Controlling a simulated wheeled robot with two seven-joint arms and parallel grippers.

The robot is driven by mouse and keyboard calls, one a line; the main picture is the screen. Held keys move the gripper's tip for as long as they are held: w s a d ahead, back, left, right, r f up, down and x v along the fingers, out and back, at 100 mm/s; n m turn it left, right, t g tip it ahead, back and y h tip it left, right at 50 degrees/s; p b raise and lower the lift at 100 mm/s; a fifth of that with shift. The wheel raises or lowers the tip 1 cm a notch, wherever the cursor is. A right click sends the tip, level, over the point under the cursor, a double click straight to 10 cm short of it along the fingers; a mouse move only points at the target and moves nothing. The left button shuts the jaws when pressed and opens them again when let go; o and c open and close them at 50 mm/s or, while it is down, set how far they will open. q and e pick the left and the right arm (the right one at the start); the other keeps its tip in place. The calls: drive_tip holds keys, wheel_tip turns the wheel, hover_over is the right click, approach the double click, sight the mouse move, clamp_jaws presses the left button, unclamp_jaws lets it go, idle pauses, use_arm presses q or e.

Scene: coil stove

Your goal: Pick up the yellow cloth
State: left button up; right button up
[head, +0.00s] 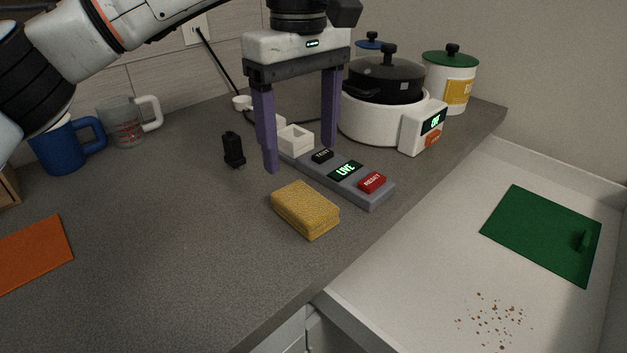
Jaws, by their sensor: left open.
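The yellow cloth (305,209) lies folded into a thick pad on the dark grey counter, near its front right edge. My left gripper (302,158) points down with its two purple fingers spread apart and nothing between them. In the picture it shows above and behind the cloth, in front of the grey panel; its exact height over the counter is hard to tell. The cloth is fully visible and clear of the fingers. My right gripper does not show.
A grey panel (375,196) with a red RESET button lies just behind the cloth. A white cooker (366,122) with a black pot stands behind it. A small black object (233,149) and mugs (62,150) are left.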

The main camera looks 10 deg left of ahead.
sight(301, 196)
use_arm(q)
drive_tip(key=f, duration=0.2)
drive_tip(key=s+f, duration=0.1)
drive_tip(key=f, duration=0.1)
drive_tip(key=shift+f, duration=0.55)
wheel_tip(301, 196, down, 4)
drive_tip(key=shift+a+f+b, duration=0.1)
drive_tip(key=shift+f+b, duration=0.1)
drive_tip(key=shift+b, duration=0.15)
drive_tip(key=shift+f, duration=0.15)
drive_tip(key=c, duration=1.1)
drive_tip(key=shift+c, duration=0.2)
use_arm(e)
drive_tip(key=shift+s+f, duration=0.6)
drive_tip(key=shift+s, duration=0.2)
